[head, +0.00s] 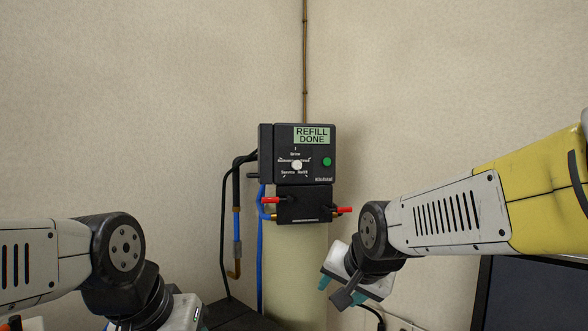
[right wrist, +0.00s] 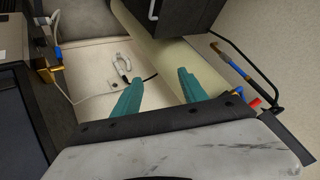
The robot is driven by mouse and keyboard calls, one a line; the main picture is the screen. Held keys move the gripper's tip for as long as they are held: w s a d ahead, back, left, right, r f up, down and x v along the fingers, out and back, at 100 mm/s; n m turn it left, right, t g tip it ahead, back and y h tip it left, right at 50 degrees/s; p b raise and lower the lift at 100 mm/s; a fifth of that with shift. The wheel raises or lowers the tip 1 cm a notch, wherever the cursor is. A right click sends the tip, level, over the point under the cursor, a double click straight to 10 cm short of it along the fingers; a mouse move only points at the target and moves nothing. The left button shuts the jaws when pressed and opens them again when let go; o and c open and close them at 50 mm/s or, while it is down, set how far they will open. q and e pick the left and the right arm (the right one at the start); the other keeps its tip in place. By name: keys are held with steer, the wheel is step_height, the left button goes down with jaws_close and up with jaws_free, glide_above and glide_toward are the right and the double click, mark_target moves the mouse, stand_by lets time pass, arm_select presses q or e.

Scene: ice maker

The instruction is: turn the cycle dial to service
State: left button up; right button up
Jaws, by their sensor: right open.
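The cycle dial (head: 297,165) is a small white knob on the front of a black control box (head: 265,140) in the head view. Printed labels surround it, with "Service" at its lower left; which label it points to is too small to tell. My right gripper (head: 333,284) is below and to the right of the box, apart from the dial. In the right wrist view its teal fingers (right wrist: 157,90) are spread with nothing between them; the dial is not visible there. My left gripper (head: 198,318) is at the bottom edge, mostly cut off.
The box's display (head: 312,135) reads "REFILL DONE", with a green button (head: 327,161) below it. Red handles (head: 270,200) stick out of the lower block (head: 304,205), above a pale tank (head: 295,265). Black and blue pipes (head: 237,220) run at left. A dark panel (head: 530,295) stands lower right.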

steer(key=w+a+r+m+t+y, duration=0.25)
steer(key=w+a+m, duration=0.35)
steer(key=w, duration=0.6)
steer(key=m+t, duration=1.1)
steer(key=m, duration=1)
glide_toward(298, 166)
steer(key=w, duration=0.1)
steer(key=shift+g+y, duration=0.25)
steer(key=x, duration=0.8)
steer(key=shift+r, duration=0.35)
steer(key=shift+c, duration=0.4)
jaws_close()
